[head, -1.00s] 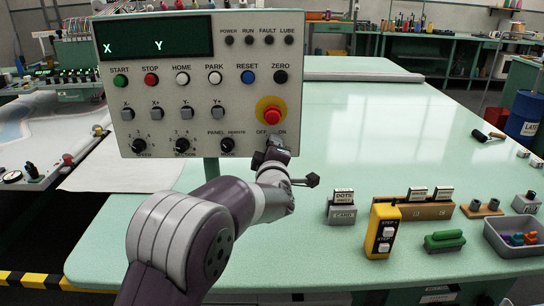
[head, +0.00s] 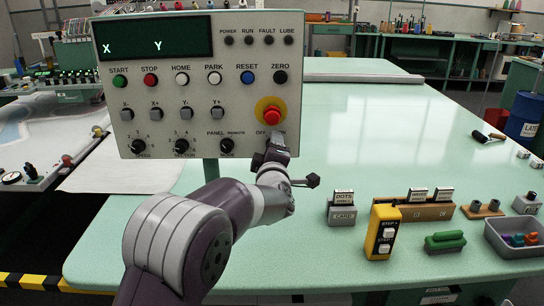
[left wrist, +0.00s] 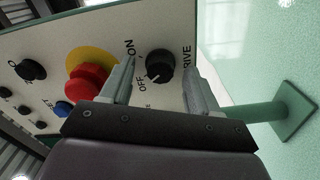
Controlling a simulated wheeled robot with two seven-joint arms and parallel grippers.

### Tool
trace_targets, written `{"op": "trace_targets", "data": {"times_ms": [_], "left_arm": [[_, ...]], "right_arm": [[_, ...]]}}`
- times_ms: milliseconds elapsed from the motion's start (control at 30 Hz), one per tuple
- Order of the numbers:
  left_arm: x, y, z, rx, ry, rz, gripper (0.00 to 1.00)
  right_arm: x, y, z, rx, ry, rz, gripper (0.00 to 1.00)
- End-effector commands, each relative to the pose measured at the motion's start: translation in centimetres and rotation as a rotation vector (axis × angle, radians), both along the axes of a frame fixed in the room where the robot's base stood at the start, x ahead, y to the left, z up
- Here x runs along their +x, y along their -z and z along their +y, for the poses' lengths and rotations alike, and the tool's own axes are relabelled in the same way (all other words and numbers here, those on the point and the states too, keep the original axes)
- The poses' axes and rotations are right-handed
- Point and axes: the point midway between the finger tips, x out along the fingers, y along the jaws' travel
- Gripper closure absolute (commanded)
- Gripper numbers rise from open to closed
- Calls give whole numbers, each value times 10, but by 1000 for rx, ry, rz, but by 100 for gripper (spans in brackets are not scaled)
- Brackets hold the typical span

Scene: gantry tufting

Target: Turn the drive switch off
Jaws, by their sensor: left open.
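The drive switch is a black round knob (left wrist: 160,66) on the panel, between the ON and DRIVE lettering in the left wrist view. Its pale mark appears to point toward the OFF label. My left gripper (left wrist: 160,80) is open, one finger on each side of the knob, with visible gaps to it. In the head view my left gripper (head: 276,142) is at the lower right corner of the control panel (head: 200,100) and hides the knob and most of the ON label. My right gripper is not in view.
A red emergency stop button (head: 271,116) on a yellow disc sits just above the switch, close to the left finger (left wrist: 121,80). A green post (left wrist: 270,115) supports the panel. A yellow pendant (head: 382,232) and a card holder (head: 342,215) stand on the table to the right.

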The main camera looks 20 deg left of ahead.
Motion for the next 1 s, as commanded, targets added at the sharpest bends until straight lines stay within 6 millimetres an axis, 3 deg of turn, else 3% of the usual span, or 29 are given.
{"op": "trace_targets", "data": {"times_ms": [167,400,500,633,933,1000], "left_arm": [[-30,0,-9,-1,3,-1,39],[-91,0,-27,0,4,-2,39],[-107,0,-32,-1,3,-1,39],[-117,0,-34,0,1,0,39],[-118,0,-34,8,2,4,39],[-117,11,-43,57,48,69,39]], "right_arm": [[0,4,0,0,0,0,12],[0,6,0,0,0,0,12],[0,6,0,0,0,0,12],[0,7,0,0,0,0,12],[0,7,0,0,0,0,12],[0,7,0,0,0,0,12]]}}
